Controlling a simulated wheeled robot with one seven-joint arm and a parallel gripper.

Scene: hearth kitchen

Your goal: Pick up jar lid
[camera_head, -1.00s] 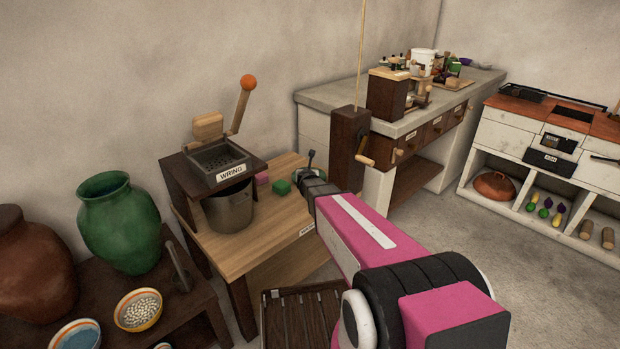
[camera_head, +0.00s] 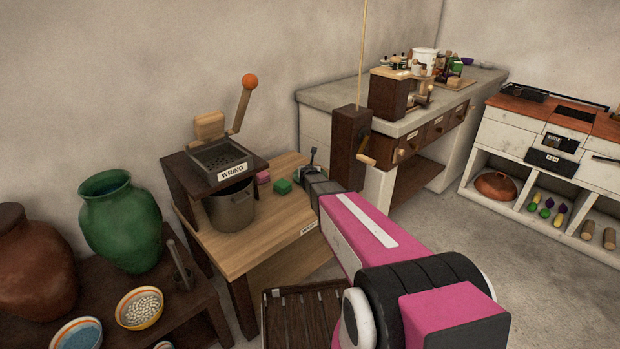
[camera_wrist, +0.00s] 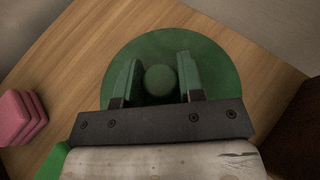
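The jar lid (camera_wrist: 221,80) is a round green disc with a green ball knob (camera_wrist: 159,79) at its middle. It lies on the wooden table in the wrist view. My gripper (camera_wrist: 157,66) is over the lid, with one finger on each side of the knob. The fingers are apart, and a gap shows between each of them and the knob. In the head view the end of my arm (camera_head: 318,182) is over the right back part of the table and I cannot make out the lid there.
A pink block (camera_head: 262,177) and a green block (camera_head: 284,187) lie left of my gripper on the wooden table (camera_head: 262,240). The wringing press (camera_head: 222,160) with a metal pot (camera_head: 232,207) stands further left. A dark wooden post (camera_head: 347,150) with a crank is close on the right.

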